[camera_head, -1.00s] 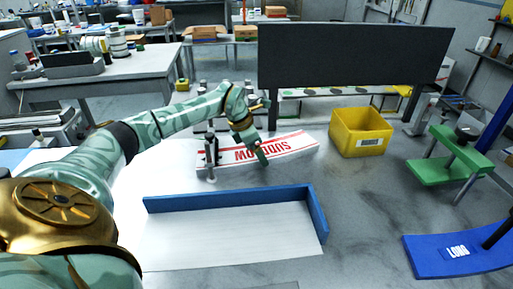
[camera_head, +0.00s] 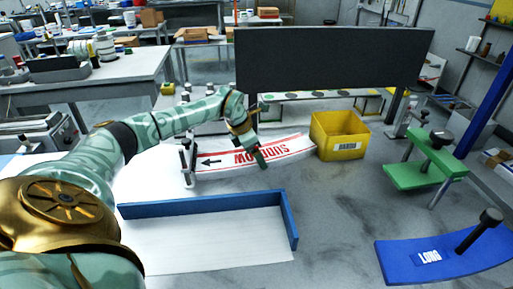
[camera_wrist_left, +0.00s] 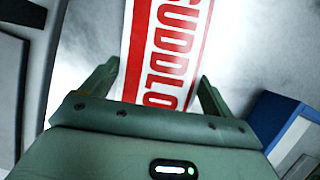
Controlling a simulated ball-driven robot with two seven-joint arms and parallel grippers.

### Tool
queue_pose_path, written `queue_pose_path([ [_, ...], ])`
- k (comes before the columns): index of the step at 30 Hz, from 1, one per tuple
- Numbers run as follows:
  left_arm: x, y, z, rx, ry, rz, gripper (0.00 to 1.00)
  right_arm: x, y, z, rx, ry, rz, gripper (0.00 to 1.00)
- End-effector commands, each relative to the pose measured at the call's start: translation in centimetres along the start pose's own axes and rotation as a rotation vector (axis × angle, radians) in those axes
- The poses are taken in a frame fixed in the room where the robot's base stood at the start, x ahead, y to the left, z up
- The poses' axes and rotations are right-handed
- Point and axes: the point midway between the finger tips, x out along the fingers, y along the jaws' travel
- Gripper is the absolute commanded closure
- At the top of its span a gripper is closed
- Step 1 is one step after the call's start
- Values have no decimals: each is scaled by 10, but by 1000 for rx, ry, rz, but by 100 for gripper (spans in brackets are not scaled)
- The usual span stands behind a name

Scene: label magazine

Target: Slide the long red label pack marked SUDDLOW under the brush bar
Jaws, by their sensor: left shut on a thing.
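The long label pack (camera_head: 215,160) is white and slightly curved, with red SUDDLOW lettering, a red stripe and a black arrow at its left end. It lies flat on the grey table. My left gripper (camera_head: 260,157) is shut on its middle; in the left wrist view the fingers (camera_wrist_left: 155,90) flank the pack (camera_wrist_left: 165,40). A grey bar on upright posts (camera_head: 187,160), apparently the brush bar, stands at the pack's left end. Whether any of the pack is under it, I cannot tell. My right gripper is not in view.
A yellow bin (camera_head: 338,136) stands close to the pack's right end. A white tray with a blue wall (camera_head: 205,203) lies in front. A green stand (camera_head: 420,172) and a blue plate marked LONG (camera_head: 440,258) are at right. A dark panel (camera_head: 330,60) stands behind.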

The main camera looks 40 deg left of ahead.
Motion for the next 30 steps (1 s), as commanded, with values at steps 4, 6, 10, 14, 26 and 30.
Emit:
queue_pose_path([
  [4, -1, 0, -1, -3, 0, 1, 55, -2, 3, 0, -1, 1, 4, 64],
  [6, -1, 0, -2, -3, 1, 1, 55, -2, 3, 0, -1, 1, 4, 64],
  [10, -1, 0, -2, -3, 1, 1, 55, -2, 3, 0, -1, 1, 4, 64],
  [14, -1, 0, -2, -3, 1, 1, 1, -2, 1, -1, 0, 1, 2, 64],
  [26, -16, 1, -1, -2, 0, 4, 0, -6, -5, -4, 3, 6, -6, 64],
  [30, -44, 2, 0, -2, -1, 5, 0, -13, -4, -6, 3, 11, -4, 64],
])
